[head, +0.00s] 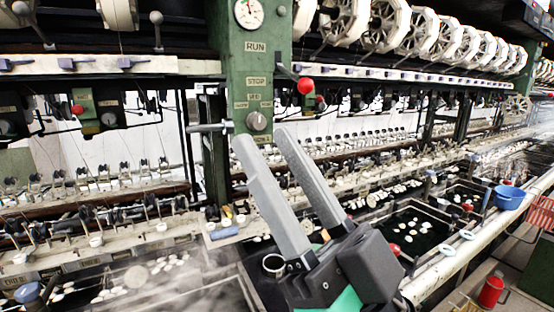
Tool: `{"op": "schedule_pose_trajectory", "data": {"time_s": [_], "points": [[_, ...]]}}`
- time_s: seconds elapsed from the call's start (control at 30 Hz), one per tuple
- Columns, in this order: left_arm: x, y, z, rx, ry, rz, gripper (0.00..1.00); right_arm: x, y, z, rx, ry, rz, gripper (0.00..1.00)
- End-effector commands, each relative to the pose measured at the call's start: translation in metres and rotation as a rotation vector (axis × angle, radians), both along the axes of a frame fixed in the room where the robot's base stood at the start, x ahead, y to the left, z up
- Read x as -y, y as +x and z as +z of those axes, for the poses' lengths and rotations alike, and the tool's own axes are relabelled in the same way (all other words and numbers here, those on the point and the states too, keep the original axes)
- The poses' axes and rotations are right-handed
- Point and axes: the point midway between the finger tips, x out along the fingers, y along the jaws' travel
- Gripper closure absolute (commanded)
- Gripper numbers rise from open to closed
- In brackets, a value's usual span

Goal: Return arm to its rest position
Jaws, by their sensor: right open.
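My right gripper (262,140) is in the lower middle of the head view, pointing up and to the left. Its two long grey fingers are apart with nothing between them. The fingertips show just in front of the green control post (231,85), below its round knob (257,121). Whether they touch the post cannot be told. The gripper's fingers and dark body hide part of the bench behind. My left gripper is not in the view.
A red ball-ended lever (306,86) sticks out from the post. Basins of dark water (412,229) with white cocoons lie at right, and a steaming basin (140,275) lies at lower left. A blue bowl (509,197) sits on the pale rail (470,250). A red canister (491,290) stands on the floor.

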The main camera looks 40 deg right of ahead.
Motion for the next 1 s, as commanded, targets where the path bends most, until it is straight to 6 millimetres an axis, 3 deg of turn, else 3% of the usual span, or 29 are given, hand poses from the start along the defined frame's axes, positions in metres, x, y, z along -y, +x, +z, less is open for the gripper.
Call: {"op": "schedule_pose_trajectory", "data": {"time_s": [0.27,0.37,0.43,0.57,1.0], "points": [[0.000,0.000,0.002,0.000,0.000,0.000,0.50,0.000,0.000,0.003,0.001,-0.002,-0.002,0.57],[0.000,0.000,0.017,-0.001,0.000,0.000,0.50,0.000,0.000,0.017,0.001,-0.001,-0.001,0.57],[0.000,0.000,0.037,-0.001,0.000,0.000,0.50,0.000,0.000,0.037,0.001,-0.001,-0.001,0.57],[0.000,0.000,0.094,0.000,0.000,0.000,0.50,0.000,0.000,0.095,0.000,-0.001,-0.001,0.57],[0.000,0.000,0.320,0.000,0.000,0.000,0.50,0.000,0.000,0.320,0.000,-0.001,-0.001,0.57]]}}
